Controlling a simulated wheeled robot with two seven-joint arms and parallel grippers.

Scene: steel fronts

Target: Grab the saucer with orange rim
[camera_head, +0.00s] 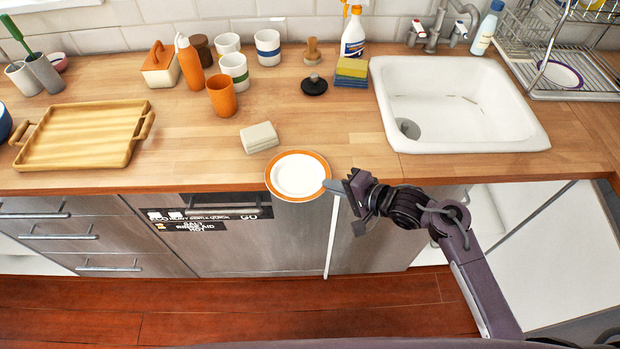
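The white saucer with an orange rim (298,175) is at the front edge of the wooden counter, and its near part reaches out past that edge in the picture. My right gripper (332,187) is at the saucer's right side, with its grey fingertips at the orange rim. The fingers overlap in this view, so I cannot tell whether they are closed on the rim or only beside it. My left gripper is not in view.
A beige sponge-like block (259,137) lies just behind the saucer. A wooden tray (85,135) is at left, with an orange cup (222,97) and other cups farther back. The white sink (460,105) is at right. Bare counter lies left of the saucer.

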